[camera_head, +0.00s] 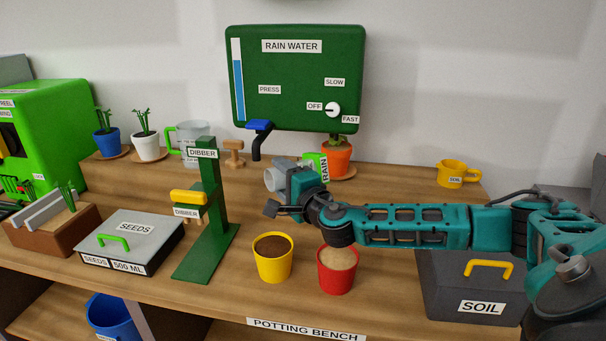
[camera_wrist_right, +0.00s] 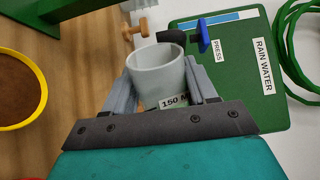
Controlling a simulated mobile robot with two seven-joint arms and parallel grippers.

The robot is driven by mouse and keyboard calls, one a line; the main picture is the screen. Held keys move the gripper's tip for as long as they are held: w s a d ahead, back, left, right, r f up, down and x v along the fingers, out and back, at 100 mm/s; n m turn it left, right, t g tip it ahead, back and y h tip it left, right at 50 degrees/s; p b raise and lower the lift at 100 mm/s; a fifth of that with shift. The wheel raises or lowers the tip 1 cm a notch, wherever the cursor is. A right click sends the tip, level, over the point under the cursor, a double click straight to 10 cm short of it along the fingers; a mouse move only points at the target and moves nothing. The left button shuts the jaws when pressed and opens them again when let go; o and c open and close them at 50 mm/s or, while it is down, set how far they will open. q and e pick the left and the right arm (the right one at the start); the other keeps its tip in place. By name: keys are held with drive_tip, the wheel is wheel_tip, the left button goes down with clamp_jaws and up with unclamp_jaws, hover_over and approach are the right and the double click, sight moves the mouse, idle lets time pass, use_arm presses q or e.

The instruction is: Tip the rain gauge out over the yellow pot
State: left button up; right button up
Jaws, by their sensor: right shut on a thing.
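My right gripper (camera_head: 284,196) is shut on the rain gauge (camera_head: 275,176), a pale grey cup that is partly hidden by the jaws. In the right wrist view the gauge (camera_wrist_right: 158,72) sits between both fingers, with its open mouth in sight and a "150 M" label partly covered. A green piece labelled "RAIN" (camera_head: 323,168) shows just right of the gripper. I cannot tell whether the gauge holds water. The yellow pot (camera_head: 273,267), filled with dark brown soil, stands on the bench below and in front of the gripper, apart from it. My left gripper is not in view.
A red pot (camera_head: 337,278) stands right of the yellow pot. A green dibber stand (camera_head: 212,220) rises at the left. A grey soil box (camera_head: 440,290) is at the right. The rain water panel (camera_head: 300,110) with its blue-topped spout is behind.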

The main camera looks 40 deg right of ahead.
idle(0.3)
drive_tip(key=shift+a+r+n, duration=0.2)
drive_tip(key=shift+r+n, duration=0.05)
drive_tip(key=shift+n, duration=0.55)
idle(0.6)
drive_tip(key=shift+a+r+n, duration=0.15)
drive_tip(key=shift+r+n, duration=0.05)
drive_tip(key=shift+n, duration=0.4)
drive_tip(key=shift+f, duration=0.1)
idle(0.8)
